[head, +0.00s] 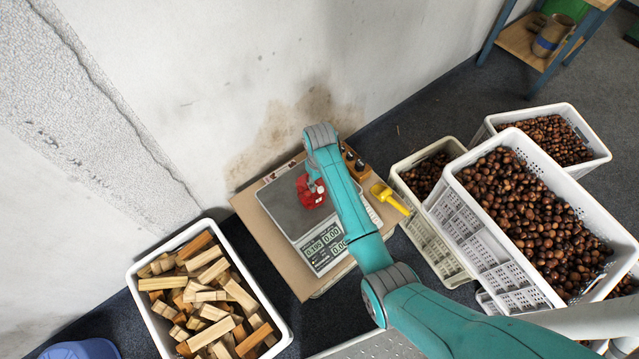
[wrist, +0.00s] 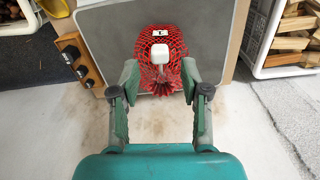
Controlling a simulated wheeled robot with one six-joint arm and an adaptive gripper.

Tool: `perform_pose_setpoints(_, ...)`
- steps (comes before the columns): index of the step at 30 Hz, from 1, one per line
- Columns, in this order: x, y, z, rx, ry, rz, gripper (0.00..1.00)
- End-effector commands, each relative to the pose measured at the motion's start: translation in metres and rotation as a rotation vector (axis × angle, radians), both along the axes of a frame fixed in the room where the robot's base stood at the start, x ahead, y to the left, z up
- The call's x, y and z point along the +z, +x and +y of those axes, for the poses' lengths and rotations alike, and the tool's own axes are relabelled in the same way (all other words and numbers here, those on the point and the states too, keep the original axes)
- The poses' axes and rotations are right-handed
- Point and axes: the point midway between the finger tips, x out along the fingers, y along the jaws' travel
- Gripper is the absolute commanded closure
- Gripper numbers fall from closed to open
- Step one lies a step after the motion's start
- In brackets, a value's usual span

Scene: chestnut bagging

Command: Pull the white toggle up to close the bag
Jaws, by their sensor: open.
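The bag is a red net (wrist: 175,40) on the scale's grey plate (wrist: 108,28); what it holds is hard to make out. The white toggle (wrist: 159,54) sits on the bag, in line with the gap between my fingers. Red netting gathers in a tuft beyond the toggle, towards my gripper. My gripper (wrist: 160,84) is open, with one finger on each side of the tuft and nothing clamped. In the head view the red bag (head: 311,191) shows beside my arm, which hides part of it and my fingertips.
The scale (head: 323,254) stands on a cardboard-coloured board (head: 257,226) by the wall. A wooden block with dark knobs (wrist: 80,62) and a yellow scoop (head: 389,198) are close by. A crate of wood pieces (head: 284,334) stands left, chestnut crates (head: 463,217) right.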

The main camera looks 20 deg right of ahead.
Motion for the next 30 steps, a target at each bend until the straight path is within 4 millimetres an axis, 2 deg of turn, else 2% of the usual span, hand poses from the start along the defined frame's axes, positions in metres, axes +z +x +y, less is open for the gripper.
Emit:
perform_pose_setpoints(9, 0.063, 0.001, 0.0, 0.0, 0.0, -0.003, 0.54)
perform_pose_setpoints(15, 0.092, 0.001, 0.0, 0.0, -0.001, -0.002, 0.54)
perform_pose_setpoints(21, 0.103, 0.0, 0.0, 0.0, 0.0, -0.001, 0.54)
perform_pose_setpoints(30, 0.104, 0.0, 0.0, 0.0, 0.0, 0.0, 0.54)
